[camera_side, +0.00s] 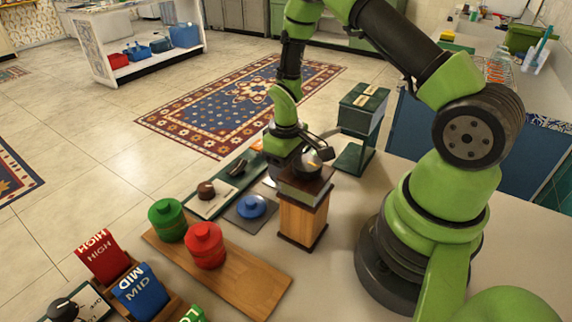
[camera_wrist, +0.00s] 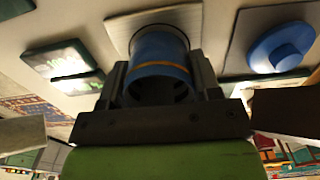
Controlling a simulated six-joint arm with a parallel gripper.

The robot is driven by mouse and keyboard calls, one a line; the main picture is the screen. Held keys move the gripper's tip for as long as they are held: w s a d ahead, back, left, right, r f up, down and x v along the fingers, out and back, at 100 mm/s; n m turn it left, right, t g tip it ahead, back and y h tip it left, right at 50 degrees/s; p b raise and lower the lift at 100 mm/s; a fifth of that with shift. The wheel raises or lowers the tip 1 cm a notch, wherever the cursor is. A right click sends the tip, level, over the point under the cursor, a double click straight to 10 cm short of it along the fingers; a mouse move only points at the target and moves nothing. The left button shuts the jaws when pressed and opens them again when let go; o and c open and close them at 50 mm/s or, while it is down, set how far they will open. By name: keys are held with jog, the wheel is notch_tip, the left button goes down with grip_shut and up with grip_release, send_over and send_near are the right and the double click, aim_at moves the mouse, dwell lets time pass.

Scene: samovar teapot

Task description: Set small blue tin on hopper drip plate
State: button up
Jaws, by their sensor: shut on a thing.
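My gripper (camera_side: 287,150) points down beside the wooden box with the dark top (camera_side: 303,215). In the wrist view my gripper (camera_wrist: 160,88) is shut on the small blue tin (camera_wrist: 160,62), an open-topped blue cylinder with an orange band. The tin's far end is over a pale square plate (camera_wrist: 118,32); I cannot tell whether it touches it. In the side view the tin is hidden behind my gripper and the wooden box. A blue lid with a knob (camera_side: 252,206) lies on a dark grey square mat; it also shows in the wrist view (camera_wrist: 281,47). I cannot identify the hopper drip plate for certain.
A green tin (camera_side: 167,219) and a red tin (camera_side: 206,245) stand on a wooden board (camera_side: 250,286). A dark green box on a stand (camera_side: 363,108) is behind the wooden box. HIGH (camera_side: 100,254) and MID (camera_side: 141,291) cards stand at the front left.

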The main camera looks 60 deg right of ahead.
jog(key=o, duration=0.9)
jog(key=shift+f, duration=0.1)
jog(key=s+a+r+m+t, duration=0.1)
jog(key=s+a+r+t, duration=0.1)
jog(key=r, duration=1)
jog(key=s+a+r+m+t, duration=0.1)
jog(key=s+a+r, duration=0.15)
jog(key=r, duration=0.95)
jog(key=s+a+r+t, duration=0.1)
jog(key=s+a+r, duration=0.1)
jog(key=s, duration=0.1)
jog(key=s+a+r+m+t+y, duration=0.1)
jog(key=s+a+r, duration=0.1)
jog(key=s, duration=0.1)
jog(key=s+a+r+m+t+y, duration=0.1)
jog(key=s+r+t, duration=0.1)
jog(key=s, duration=0.2)
jog(key=shift+a, duration=0.4)
